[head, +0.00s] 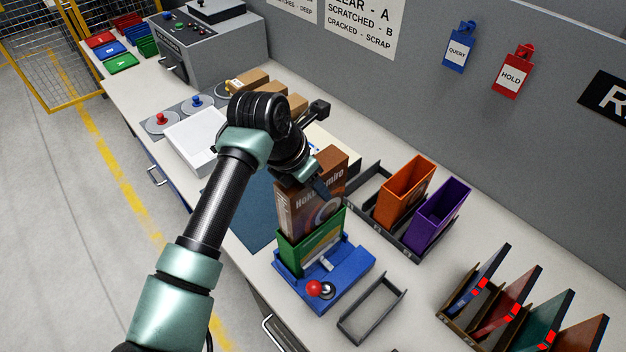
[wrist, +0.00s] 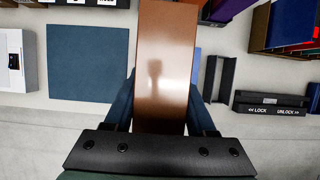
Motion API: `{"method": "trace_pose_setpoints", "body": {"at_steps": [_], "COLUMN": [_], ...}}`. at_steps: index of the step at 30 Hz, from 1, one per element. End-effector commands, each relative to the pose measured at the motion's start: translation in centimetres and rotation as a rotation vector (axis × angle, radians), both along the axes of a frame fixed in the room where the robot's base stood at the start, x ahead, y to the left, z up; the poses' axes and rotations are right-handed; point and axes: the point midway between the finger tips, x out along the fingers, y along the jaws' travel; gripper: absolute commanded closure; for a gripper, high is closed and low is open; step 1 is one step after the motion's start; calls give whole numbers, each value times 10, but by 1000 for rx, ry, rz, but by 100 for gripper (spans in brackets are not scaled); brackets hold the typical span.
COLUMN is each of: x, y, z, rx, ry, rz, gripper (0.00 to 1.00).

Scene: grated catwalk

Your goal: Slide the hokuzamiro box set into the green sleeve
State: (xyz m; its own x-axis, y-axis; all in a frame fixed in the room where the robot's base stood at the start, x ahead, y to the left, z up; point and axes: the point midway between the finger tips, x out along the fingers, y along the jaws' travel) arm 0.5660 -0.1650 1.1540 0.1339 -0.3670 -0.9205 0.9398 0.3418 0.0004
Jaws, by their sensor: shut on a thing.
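The hokuzamiro box set (head: 309,212) is a brown box with printed lettering and a round picture on its front. My gripper (head: 318,184) is shut on its upper part from above. The box stands roughly upright over the green sleeve (head: 299,258), and its lower end appears to be inside the sleeve's mouth; how deep, I cannot tell. The sleeve stands in a blue fixture (head: 345,284) with a red-knobbed lever. In the wrist view the box's plain brown top (wrist: 166,60) lies between my two fingers (wrist: 164,105). The sleeve is hidden there.
An orange sleeve (head: 405,192) and a purple sleeve (head: 438,216) stand in a dark rack to the right. An empty grey holder (head: 372,309) lies right of the fixture. Several dark cases (head: 528,308) stand at the lower right. A blue mat (head: 246,212) lies to the left.

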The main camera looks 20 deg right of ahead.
Motion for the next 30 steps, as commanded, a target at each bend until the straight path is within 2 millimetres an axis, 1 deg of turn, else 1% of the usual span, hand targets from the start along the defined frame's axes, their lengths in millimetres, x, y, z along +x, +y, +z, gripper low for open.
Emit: {"method": "trace_pose_setpoints", "body": {"at_steps": [30], "x": [0], "y": [0], "z": [-41], "rx": [-2], "ry": [-2], "rz": [0], "gripper": [100]}}
